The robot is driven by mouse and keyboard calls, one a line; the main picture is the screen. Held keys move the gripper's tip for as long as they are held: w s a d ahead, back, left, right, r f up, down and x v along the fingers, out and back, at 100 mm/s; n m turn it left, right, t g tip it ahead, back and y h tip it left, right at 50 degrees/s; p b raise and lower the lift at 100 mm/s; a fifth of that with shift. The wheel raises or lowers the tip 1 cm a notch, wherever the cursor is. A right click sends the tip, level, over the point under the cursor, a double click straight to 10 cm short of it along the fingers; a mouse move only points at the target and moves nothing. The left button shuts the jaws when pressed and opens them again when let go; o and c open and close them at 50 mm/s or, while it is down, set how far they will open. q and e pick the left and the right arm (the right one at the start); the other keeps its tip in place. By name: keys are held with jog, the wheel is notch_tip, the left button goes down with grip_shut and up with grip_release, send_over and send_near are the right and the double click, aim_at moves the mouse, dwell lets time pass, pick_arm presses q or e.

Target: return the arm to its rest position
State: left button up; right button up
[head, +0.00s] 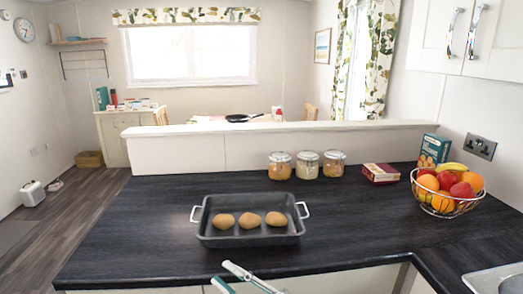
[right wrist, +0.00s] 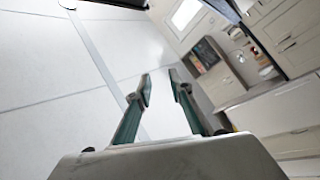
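My right gripper (head: 227,275) shows at the bottom edge of the head view, in front of the counter's near edge and below the baking tray. In the right wrist view its two fingers (right wrist: 162,86) stand apart with nothing between them. The rest of that arm is mostly out of the head view. My left gripper is in neither view. The grey baking tray (head: 205,222) with white handles rests on the dark counter (head: 130,240). Three brown potato-like items (head: 249,220) lie in it in a row, apart from the gripper.
Three glass jars (head: 307,165) stand behind the tray. To the right are a small maroon box (head: 380,172), a wire fruit bowl (head: 447,206) and a teal box (head: 433,150). A sink edge (head: 497,280) is at lower right. The counter's left part is clear.

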jog(key=d+f+m+t+h, duration=0.5)
jog(key=d+f+m+h, duration=0.3)
jog(key=d+f+m, duration=0.25)
jog(key=s+d+f+m+g+h, duration=0.2)
jog(key=s+d+f+m+h, duration=0.1)
jog(key=s+d+f, duration=0.5)
jog(key=s+d+f+m+g+h, duration=0.3)
jog(key=s+d+f, duration=0.5)
jog(key=f, duration=0.6)
jog(key=m+h, duration=0.1)
jog(key=h, duration=0.1)
jog(key=shift+s+d+h, duration=0.25)
jog(key=shift+d+h, duration=0.05)
jog(key=shift+d, duration=0.05)
